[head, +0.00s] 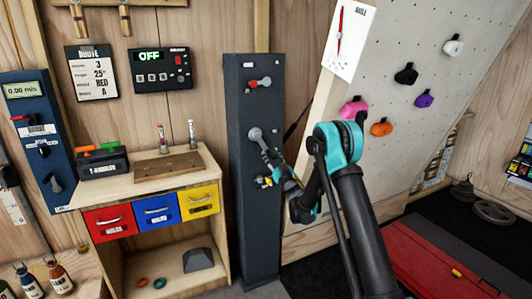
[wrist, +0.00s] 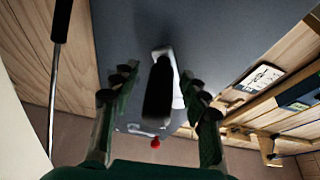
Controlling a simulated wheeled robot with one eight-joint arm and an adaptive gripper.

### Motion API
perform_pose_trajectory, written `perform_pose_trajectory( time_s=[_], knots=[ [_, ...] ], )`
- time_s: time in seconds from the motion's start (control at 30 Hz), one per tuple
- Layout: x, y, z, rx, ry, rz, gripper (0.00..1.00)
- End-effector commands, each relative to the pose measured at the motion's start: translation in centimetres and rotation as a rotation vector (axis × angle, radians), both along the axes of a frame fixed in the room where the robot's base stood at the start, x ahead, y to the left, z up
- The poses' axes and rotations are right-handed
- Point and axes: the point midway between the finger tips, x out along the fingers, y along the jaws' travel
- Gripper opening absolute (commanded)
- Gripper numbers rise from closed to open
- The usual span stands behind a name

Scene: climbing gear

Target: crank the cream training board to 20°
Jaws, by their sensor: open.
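The cream training board (head: 440,95) leans at the right of the head view, with coloured holds on it. A white angle card (head: 349,38) with a red pointer is at its upper left edge; its numbers are too small to read. A dark column (head: 250,215) stands left of the board and carries a grey crank (head: 258,135). My gripper (head: 268,181) is in front of the column, just below the crank hub. In the wrist view my gripper (wrist: 158,98) is open, with a black handle (wrist: 158,90) between its fingers, not clamped. The gripper partly hides the crank in the head view.
A red-tipped lever (head: 261,83) sits higher on the column. Left are a display reading OFF (head: 150,56), a route card (head: 92,73) and a wooden cabinet (head: 163,180) with coloured drawers. A red mat (head: 425,262) and weight plates (head: 494,211) lie right.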

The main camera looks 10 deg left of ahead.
Motion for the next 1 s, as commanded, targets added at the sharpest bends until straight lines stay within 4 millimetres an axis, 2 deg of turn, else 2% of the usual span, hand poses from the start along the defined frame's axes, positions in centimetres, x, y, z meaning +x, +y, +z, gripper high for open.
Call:
perform_pose_trajectory(
  time_s=[0.4,0.77,1.0],
  knots=[
    [0.10,-0.14,0.31,0.000,0.000,0.000,0.45],
    [0.10,-0.14,0.30,0.000,0.000,0.000,0.01],
    [0.10,-0.15,0.29,0.000,0.000,0.000,0.00]
  ],
)
